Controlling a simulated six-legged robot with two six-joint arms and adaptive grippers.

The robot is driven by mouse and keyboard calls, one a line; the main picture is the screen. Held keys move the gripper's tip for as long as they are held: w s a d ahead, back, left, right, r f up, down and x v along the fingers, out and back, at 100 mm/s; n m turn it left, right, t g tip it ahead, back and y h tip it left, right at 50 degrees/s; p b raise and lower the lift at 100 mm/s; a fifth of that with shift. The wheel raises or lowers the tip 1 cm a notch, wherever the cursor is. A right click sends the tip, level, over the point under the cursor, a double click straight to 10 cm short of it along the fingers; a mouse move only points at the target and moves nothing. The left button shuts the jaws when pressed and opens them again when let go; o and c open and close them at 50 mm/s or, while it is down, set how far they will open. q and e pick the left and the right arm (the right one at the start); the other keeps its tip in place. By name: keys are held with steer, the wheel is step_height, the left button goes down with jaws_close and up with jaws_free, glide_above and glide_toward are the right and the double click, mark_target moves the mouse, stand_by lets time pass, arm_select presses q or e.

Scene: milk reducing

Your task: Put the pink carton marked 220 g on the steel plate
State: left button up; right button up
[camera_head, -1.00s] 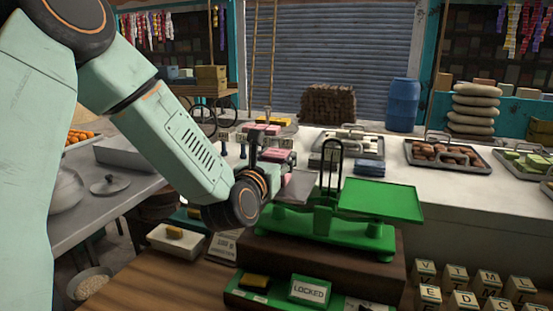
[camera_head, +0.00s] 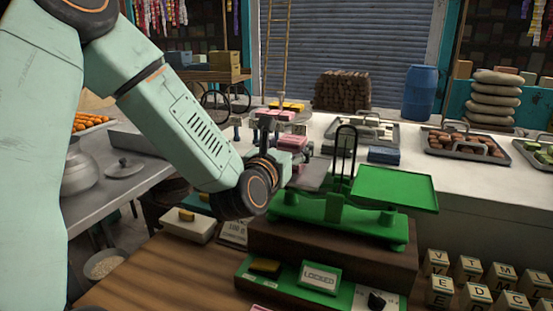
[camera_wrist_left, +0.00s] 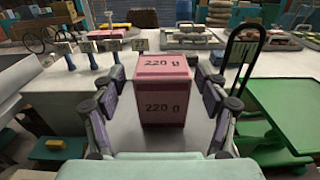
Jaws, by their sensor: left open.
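The pink carton marked 220 g (camera_wrist_left: 165,95) stands upright between the fingers of my left gripper (camera_wrist_left: 162,80) in the left wrist view. The fingers are open, with a gap on each side of the carton. The carton appears to rest on the grey steel plate (camera_wrist_left: 202,125); its base is partly hidden by my gripper. In the head view the carton (camera_head: 293,143) shows beside my left gripper (camera_head: 284,148), at the left side of the steel plate (camera_head: 320,174) of the green scale (camera_head: 340,208). My right gripper is not in view.
The green pan (camera_head: 395,188) at the scale's right is empty. An upright black loop (camera_head: 345,150) stands between plate and pan. Behind are another pink carton (camera_head: 281,115) and trays (camera_head: 370,132). Letter blocks (camera_head: 467,268) stand front right, a LOCKED sign (camera_head: 318,277) in front.

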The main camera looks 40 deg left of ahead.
arm_select(q)
steer(key=v, duration=0.6)
steer(key=shift+s+b, duration=0.25)
steer(key=shift+b, duration=0.05)
steer(key=shift+s+r+p, duration=0.1)
steer(key=shift+p, duration=0.95)
steer(key=p, duration=0.8)
glide_toward(287, 147)
steer(key=shift+a, duration=0.2)
steer(key=shift+w, duration=0.3)
